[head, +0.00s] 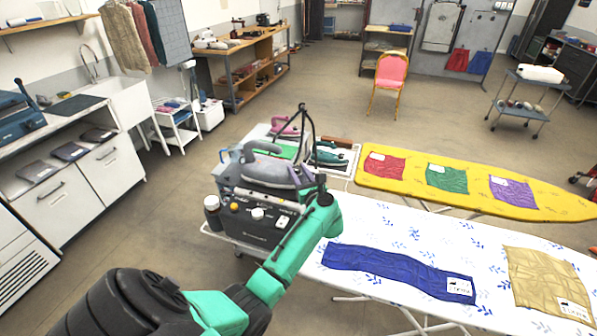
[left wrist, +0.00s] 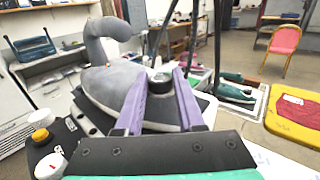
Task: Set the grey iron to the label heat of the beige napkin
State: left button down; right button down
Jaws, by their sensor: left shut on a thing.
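The grey iron (head: 270,172) rests on a boxy steam station (head: 250,220) left of the white ironing board; it also fills the middle of the left wrist view (left wrist: 108,88). My left gripper (head: 308,182) is at the iron's right end. In the left wrist view its purple fingers (left wrist: 161,76) are closed around a small dark dial (left wrist: 160,77) on the iron. The dial's setting cannot be read. The beige napkin (head: 540,275) lies on the right of the white board, with a white label (head: 575,309) at its lower corner; its marks are too small to read. My right gripper is out of view.
A blue cloth (head: 385,268) with a label lies on the white ironing board (head: 400,225). Behind, a yellow board (head: 540,203) holds red, green and purple cloths. Pink and green irons (head: 328,157) stand behind the grey one. Upright dark rods (head: 311,135) rise close to my gripper.

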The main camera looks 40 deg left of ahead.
pick_arm(q)
jog(key=shift+s+m+t+h, duration=0.1)
jog(key=shift+m+t+h, duration=0.2)
jog(key=shift+t, duration=0.1)
jog(key=m+t+h, duration=0.4)
jog(key=t+h, duration=0.1)
jog(key=shift+s+a+m, duration=0.25)
jog(key=shift+a+m, duration=0.05)
jog(key=m+t+h, duration=0.1)
jog(key=h, duration=0.1)
jog(key=m+t+h, duration=0.1)
jog(key=m+h, duration=0.2)
jog(key=h, duration=0.1)
jog(key=shift+s+a+m+t+h, duration=0.1)
jog(key=shift+a+m+t+h, duration=0.2)
jog(key=shift+t, duration=0.1)
jog(key=m+h+b, duration=0.1)
jog(key=m+h, duration=0.1)
jog(key=h, duration=0.1)
jog(key=shift+a+f+h, duration=0.1)
jog(key=shift+a+h, duration=0.05)
jog(key=shift+h, duration=0.25)
jog(key=shift+a+m+h+b, duration=0.1)
jog(key=shift+m+h+b, duration=0.65)
jog(key=shift+m+h, duration=0.85)
jog(key=shift+h, duration=0.5)
jog(key=c, duration=0.5)
grip_release()
